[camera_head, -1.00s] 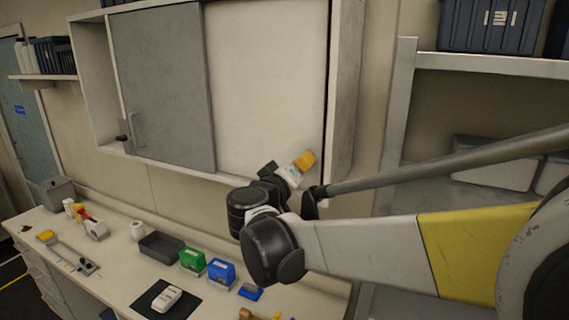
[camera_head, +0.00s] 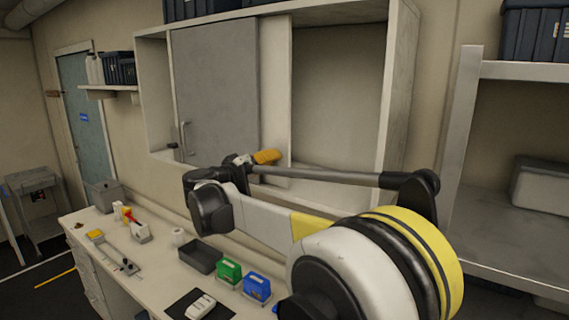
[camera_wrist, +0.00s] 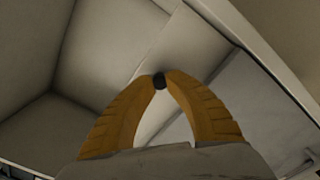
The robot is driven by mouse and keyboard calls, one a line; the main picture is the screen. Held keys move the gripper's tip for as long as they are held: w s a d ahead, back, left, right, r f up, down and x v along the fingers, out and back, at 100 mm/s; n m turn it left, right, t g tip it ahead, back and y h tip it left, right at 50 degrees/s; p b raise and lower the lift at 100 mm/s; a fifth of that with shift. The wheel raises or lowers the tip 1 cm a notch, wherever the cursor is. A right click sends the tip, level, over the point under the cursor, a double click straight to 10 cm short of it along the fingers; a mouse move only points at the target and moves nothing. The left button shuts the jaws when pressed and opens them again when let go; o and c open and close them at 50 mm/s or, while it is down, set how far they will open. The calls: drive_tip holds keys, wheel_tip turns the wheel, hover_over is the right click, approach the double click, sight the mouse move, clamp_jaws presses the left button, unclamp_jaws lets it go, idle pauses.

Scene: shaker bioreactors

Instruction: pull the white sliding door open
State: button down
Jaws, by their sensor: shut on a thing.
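The white sliding door (camera_head: 277,87) of the wall cabinet shows in the head view as a pale strip beside the grey door (camera_head: 217,92), most of it behind that door. The right part of the cabinet (camera_head: 339,100) stands open and looks empty inside. My gripper (camera_head: 279,157) is at the lower part of the white door. In the wrist view, my gripper's yellow fingers (camera_wrist: 160,80) are shut on a small dark handle (camera_wrist: 160,82) on the white door. The white door also shows in the wrist view (camera_wrist: 170,48).
The workbench (camera_head: 150,262) below holds a dark tray (camera_head: 201,257), a green box (camera_head: 229,271), a blue box (camera_head: 257,287) and other small items. A shelf rack (camera_head: 462,150) stands at the right. The grey door has its own bar handle (camera_head: 183,138).

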drive_tip(key=shift+w+a+r, duration=0.1)
drive_tip(key=shift+w+a, duration=0.05)
drive_tip(key=shift+a, duration=0.05)
drive_tip(key=c, duration=1.6)
unclamp_jaws()
drive_tip(key=shift+d, duration=0.1)
drive_tip(key=v, duration=1.2)
